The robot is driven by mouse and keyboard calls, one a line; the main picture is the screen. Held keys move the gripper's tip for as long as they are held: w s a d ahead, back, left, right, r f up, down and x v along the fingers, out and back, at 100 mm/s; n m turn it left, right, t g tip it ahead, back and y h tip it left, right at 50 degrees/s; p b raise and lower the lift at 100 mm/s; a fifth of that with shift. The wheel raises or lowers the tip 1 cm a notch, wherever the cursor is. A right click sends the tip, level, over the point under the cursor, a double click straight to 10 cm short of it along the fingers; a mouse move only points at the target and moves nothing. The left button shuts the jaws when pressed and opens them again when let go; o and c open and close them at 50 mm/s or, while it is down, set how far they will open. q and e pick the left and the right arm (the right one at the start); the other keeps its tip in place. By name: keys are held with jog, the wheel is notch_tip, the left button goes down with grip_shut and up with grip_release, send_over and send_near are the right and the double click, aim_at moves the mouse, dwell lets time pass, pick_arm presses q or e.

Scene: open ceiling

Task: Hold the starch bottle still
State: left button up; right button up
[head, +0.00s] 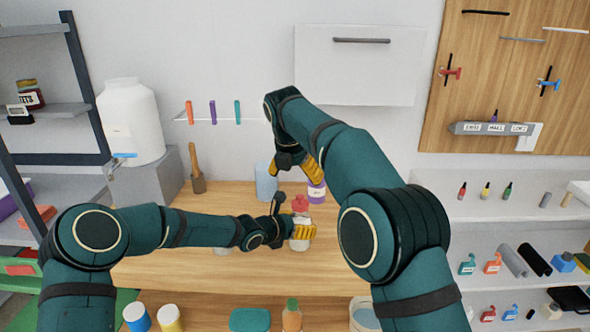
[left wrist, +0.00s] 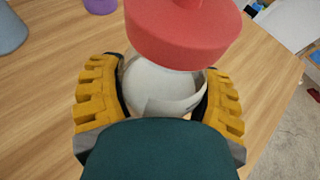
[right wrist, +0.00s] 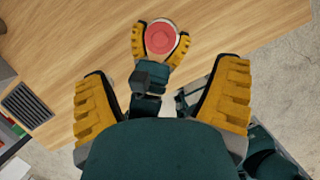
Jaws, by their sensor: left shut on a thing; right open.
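The starch bottle, white with a wide red cap, stands on the wooden table; its white body (head: 299,244) shows below my left gripper (head: 302,230). My left gripper is shut around the body, below the cap. In the left wrist view the yellow fingers flank the white body (left wrist: 160,85), and the red cap (left wrist: 185,30) rises above them. My right gripper (head: 303,167) is open and empty, above and behind the bottle. In the right wrist view the red cap (right wrist: 160,38) lies beyond my right gripper's open fingers (right wrist: 165,95), apart from them.
A blue container (head: 266,183) and a purple-and-white jar (head: 316,193) stand just behind the bottle. A wooden-handled tool (head: 196,170) stands at the table's back left. Bottles (head: 291,315) and a bucket (head: 363,312) stand in front. The right tabletop is mostly bare.

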aim_at(300, 196)
jog(key=x, duration=1)
jog(key=c, duration=1.3)
